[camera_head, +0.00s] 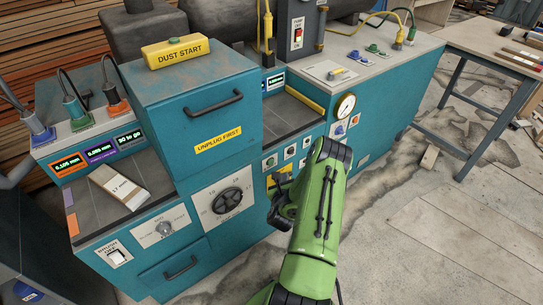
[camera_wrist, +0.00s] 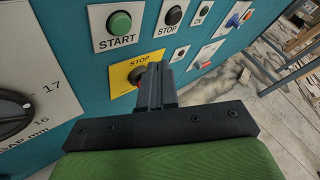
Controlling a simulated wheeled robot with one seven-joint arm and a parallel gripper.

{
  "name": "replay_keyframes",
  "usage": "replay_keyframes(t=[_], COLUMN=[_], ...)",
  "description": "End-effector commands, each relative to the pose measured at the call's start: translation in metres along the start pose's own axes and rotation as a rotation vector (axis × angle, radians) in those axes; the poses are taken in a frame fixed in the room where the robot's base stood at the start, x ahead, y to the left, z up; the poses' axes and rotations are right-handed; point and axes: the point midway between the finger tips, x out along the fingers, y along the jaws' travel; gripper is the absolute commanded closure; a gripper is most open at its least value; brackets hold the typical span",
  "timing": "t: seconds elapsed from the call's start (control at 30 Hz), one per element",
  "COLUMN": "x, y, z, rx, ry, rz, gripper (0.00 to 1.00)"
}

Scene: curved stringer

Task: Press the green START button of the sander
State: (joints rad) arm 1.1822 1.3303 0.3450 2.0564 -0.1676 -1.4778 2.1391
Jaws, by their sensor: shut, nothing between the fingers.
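The green START button (camera_wrist: 119,23) sits on a white plate on the teal front panel of the sander (camera_head: 215,150). In the head view the START button (camera_head: 270,162) is small, to the upper left of my arm. My gripper (camera_wrist: 155,72) is shut and empty.
A black STOP button (camera_wrist: 174,15) is right of START, with smaller buttons beyond it. A large dial (camera_wrist: 14,113) marked 16 and 17 is at the left. A round gauge (camera_head: 345,105) is above my arm. Open floor lies to the right.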

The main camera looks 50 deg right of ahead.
Motion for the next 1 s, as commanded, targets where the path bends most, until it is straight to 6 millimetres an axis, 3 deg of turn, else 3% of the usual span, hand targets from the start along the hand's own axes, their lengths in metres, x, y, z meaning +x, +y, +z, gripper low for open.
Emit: replay_keyframes(t=[0.1,0.4,1.0], x=[0.01,0.032,0.034], y=[0.005,0.023,0.024], z=[0.014,0.024,0.025], rx=[0.005,0.001,0.0], ry=[0.002,0.003,0.002], rz=[-0.002,-0.002,-0.002], gripper=[1.0,1.0,1.0])
